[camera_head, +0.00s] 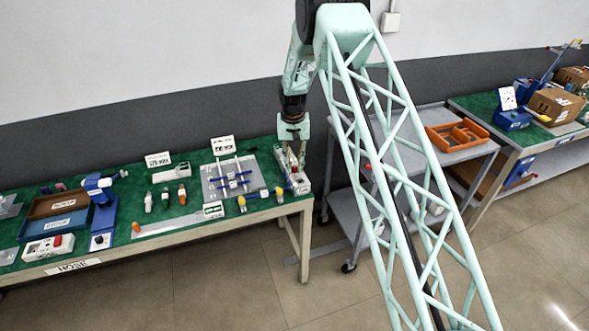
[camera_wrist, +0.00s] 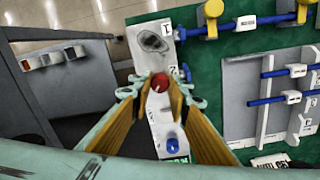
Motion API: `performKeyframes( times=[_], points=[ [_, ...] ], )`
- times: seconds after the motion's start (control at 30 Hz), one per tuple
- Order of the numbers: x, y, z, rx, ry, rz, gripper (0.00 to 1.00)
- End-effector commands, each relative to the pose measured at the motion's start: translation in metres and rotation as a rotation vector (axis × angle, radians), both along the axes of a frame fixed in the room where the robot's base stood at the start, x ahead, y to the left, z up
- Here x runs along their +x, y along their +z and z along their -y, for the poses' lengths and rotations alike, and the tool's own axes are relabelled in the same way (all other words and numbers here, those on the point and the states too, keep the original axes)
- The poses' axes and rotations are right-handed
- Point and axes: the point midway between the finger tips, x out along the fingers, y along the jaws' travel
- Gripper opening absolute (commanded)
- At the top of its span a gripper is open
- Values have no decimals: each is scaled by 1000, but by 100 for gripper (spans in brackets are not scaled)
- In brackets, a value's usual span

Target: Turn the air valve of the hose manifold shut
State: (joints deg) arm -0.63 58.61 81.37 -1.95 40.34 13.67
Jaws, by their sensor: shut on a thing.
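A narrow pale panel (camera_head: 303,184) lies at the right end of the green table; it also shows in the wrist view (camera_wrist: 158,62). It carries a round red knob (camera_wrist: 160,82), a blue knob (camera_wrist: 173,145) and a grey oval part (camera_wrist: 152,40). My gripper (camera_head: 293,144) points down over this panel. In the wrist view its two fingers (camera_wrist: 161,87) are shut on the red knob, one on each side. The fingers hide part of the panel. I cannot tell from the markings which knob is the air valve.
Beside the panel, blue pipes with yellow knobs (camera_wrist: 210,8) lie on the green table (camera_head: 140,215). A grey board with blue bars (camera_head: 230,180) is left of it. A grey cart (camera_head: 350,205) with an orange tray (camera_head: 458,135) stands close on the right.

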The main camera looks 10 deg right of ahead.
Motion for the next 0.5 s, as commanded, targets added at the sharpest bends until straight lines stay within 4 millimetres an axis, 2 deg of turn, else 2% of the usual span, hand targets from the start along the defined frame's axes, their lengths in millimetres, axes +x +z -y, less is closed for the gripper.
performKeyframes(
  times=[0.5],
  points=[
    [0,-1,0,0,401,1,6]
  ],
)
